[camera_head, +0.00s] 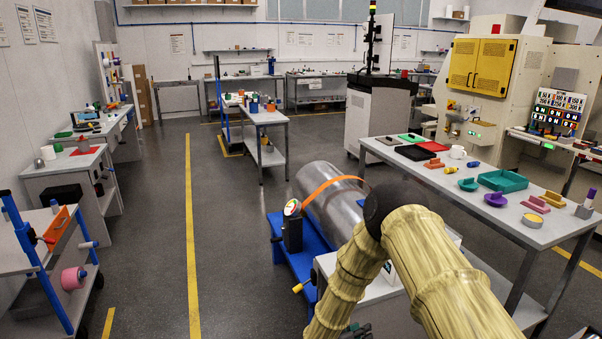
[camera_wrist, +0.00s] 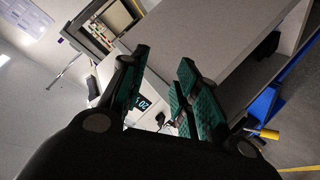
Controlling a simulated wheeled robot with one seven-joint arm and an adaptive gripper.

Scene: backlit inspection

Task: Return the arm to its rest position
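My arm (camera_head: 425,265), with a yellow-brown patterned skin, is bent in the head view. Its dark elbow joint (camera_head: 392,205) is highest, and one link runs down to the bottom edge. The gripper end is not clearly seen there. In the wrist view my gripper (camera_wrist: 163,60) has two dark fingers with teal ribbed pads. They stand apart, and I see nothing held between them. The wrist view is tilted, with a grey table surface (camera_wrist: 235,45) beyond the fingers.
A grey workbench (camera_head: 510,215) with a teal tray (camera_head: 502,181) stands right of my arm. A large metal cylinder (camera_head: 330,195) on a blue stand (camera_head: 300,262) is close on its left. Open floor with a yellow line (camera_head: 191,230) lies further left.

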